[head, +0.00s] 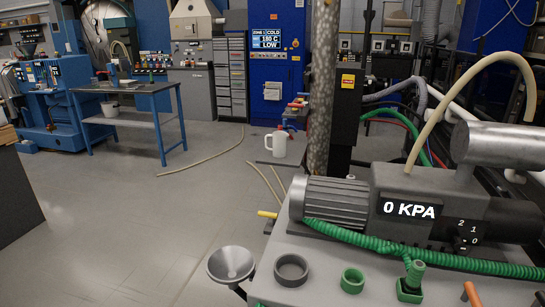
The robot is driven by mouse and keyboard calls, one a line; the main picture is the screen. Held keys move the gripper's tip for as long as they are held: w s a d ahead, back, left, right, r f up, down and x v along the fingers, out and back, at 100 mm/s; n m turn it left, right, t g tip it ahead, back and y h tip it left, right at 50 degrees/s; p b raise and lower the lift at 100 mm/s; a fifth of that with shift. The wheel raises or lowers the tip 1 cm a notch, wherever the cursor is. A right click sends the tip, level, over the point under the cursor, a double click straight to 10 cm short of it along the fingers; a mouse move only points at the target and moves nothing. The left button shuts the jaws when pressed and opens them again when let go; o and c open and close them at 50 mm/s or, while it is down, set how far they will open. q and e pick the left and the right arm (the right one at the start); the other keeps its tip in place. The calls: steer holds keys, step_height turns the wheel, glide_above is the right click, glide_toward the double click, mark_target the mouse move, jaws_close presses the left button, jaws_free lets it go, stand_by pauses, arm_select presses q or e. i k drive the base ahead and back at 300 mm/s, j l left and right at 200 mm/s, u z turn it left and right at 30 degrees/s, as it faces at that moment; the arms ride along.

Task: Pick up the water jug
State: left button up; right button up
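A white water jug (279,145) with a side handle stands upright in the middle distance, left of a speckled vertical post. It appears to stand on a low dark surface near the floor. Neither of my grippers shows in the head view, and nothing touches the jug.
A grey bench with a pump (400,205) reading 0 KPA fills the near right. A grey funnel (231,264) sits at its left edge. The speckled post (320,90) stands right of the jug. Hoses (200,158) lie on the floor. A blue-legged table (130,90) stands back left. Open floor lies left of centre.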

mark_target(279, 137)
steer(key=i+j+u, duration=0.25)
steer(key=j, duration=0.15)
steer(key=i+j+u, duration=0.1)
steer(key=j+u, duration=0.15)
steer(key=j, duration=0.15)
steer(key=i+j+u, duration=0.65)
steer(key=i+j, duration=0.3)
steer(key=i, duration=0.15)
steer(key=i+z, duration=0.4)
steer(key=i, duration=0.2)
steer(key=i+j+z, duration=0.2)
steer(key=i+z, duration=0.2)
steer(key=i, duration=0.2)
steer(key=i+z, duration=0.45)
steer(key=i, duration=0.15)
steer(key=i+z, duration=0.4)
steer(key=i, duration=0.15)
steer(key=i+z, duration=0.2)
steer(key=i, duration=0.3)
steer(key=i+j+z, duration=0.2)
steer(key=i, duration=0.25)
steer(key=i+j+z, duration=0.2)
steer(key=i, duration=0.25)
steer(key=i+l, duration=0.05)
steer(key=l, duration=0.05)
